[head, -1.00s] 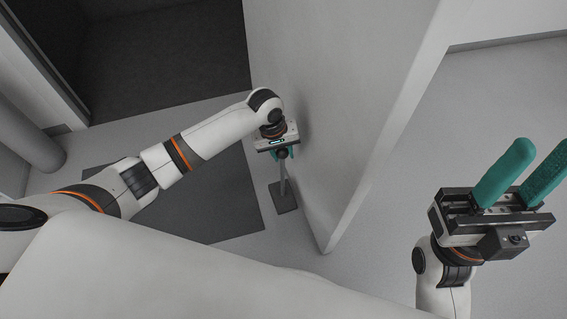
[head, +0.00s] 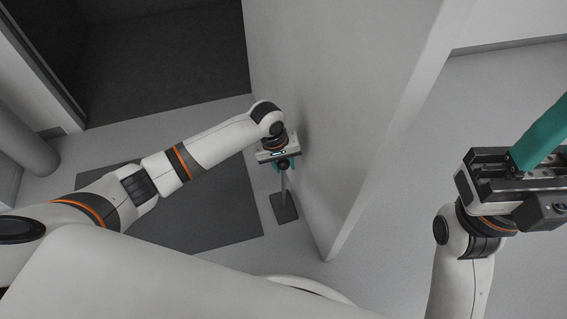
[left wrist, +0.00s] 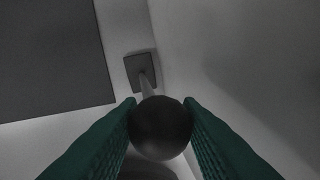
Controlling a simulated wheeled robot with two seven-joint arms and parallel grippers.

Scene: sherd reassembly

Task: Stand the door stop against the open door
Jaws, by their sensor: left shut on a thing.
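The door stop is a thin grey post with a dark square base (head: 284,207) and a dark round knob (left wrist: 160,128) on top. My left gripper (head: 284,164) is shut on the knob, with a green finger on each side of it in the left wrist view. The post stands about upright close beside the pale open door (head: 335,110). I cannot tell whether the base touches the door or rests fully on the floor. My right gripper (head: 550,130) is at the right edge of the head view, empty where visible; one finger is cut off by the frame.
A dark mat (head: 205,215) lies on the floor left of the door stop. A dark doorway (head: 165,50) opens at the back left, with a grey cylinder (head: 25,145) at far left. The grey floor (head: 420,170) right of the door is clear.

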